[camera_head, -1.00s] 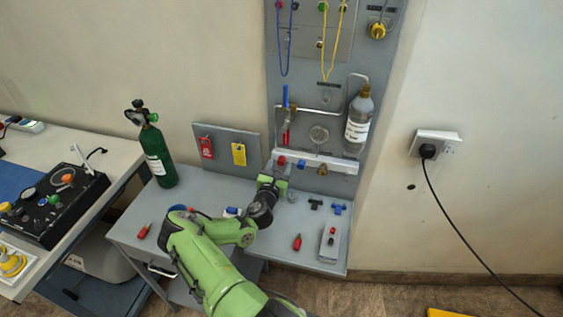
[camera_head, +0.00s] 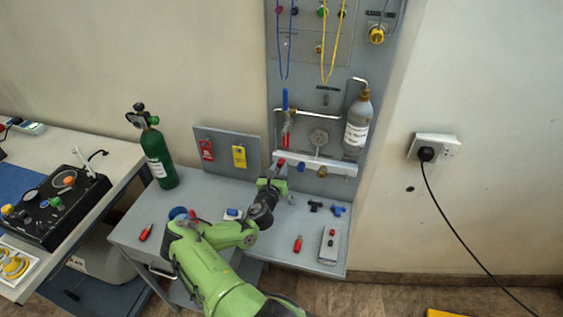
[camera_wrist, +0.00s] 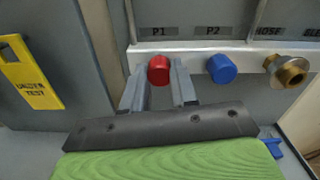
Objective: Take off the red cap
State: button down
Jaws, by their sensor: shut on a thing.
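The red cap (camera_wrist: 158,69) sits on the white rail under the label P1, between the two fingers of my gripper (camera_wrist: 158,85) in the wrist view. My gripper is shut on the red cap, with one finger on each side. In the head view the red cap (camera_head: 281,162) shows at the left end of the rail, just above my gripper (camera_head: 275,175). Whether the cap is still seated on its port cannot be told.
A blue cap (camera_wrist: 221,68) under P2 and a brass fitting (camera_wrist: 288,70) sit on the rail to the right. A yellow tag (camera_wrist: 28,72) hangs at left. The green cylinder (camera_head: 158,158) stands on the bench at left. Small loose parts lie on the bench at right.

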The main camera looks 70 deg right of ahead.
jog(key=n+p, duration=0.1)
jog(key=n, duration=0.2)
jog(key=shift+n, duration=0.3)
jog(key=n+p, duration=0.1)
jog(key=n, duration=0.4)
jog(key=shift+n+p, duration=0.35)
jog(key=shift+n, duration=0.65)
jog(key=n, duration=0.3)
jog(key=shift+n, duration=1.9)
jog(key=shift+f, duration=0.1)
